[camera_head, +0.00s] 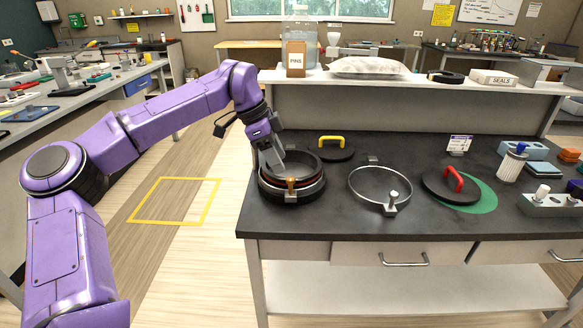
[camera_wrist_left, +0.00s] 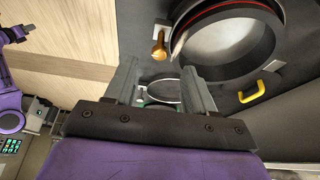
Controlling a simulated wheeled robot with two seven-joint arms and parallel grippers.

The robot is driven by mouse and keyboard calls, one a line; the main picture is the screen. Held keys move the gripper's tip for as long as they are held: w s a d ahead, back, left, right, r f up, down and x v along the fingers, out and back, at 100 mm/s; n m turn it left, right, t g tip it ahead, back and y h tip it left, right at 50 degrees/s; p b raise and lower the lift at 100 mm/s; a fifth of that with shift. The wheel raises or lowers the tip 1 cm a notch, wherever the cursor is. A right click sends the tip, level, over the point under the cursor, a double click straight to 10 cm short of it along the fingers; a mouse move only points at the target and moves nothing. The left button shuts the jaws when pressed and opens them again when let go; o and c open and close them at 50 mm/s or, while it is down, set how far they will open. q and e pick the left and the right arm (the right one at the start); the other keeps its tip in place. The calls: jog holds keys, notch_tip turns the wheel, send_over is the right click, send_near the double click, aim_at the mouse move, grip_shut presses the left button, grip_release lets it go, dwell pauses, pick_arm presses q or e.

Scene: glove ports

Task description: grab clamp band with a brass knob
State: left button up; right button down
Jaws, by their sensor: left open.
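The clamp band with a brass knob sits around the black port ring (camera_head: 312,190) at the left of the dark bench. Its brass knob (camera_head: 291,185) is on the near side, and in the left wrist view the knob (camera_wrist_left: 159,46) shows beside the ring (camera_wrist_left: 232,70). Most of the band is hard to tell from the dark ring. My right gripper is not in view.
A second clamp band (camera_head: 355,198) with a silver knob lies right of the ring. A black lid with a yellow handle (camera_head: 331,140) lies behind. A lid with a red handle (camera_head: 455,178) lies on a green disc (camera_head: 486,198). A raised shelf (camera_head: 410,90) runs behind.

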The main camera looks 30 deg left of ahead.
aim_at(290, 178)
pick_arm(q)
jog(key=p+x, duration=0.1)
jog(key=x, duration=0.4)
jog(key=shift+w+d+f, duration=0.25)
jog(key=shift+d+f, duration=0.1)
jog(key=shift+f, duration=0.15)
grip_shut()
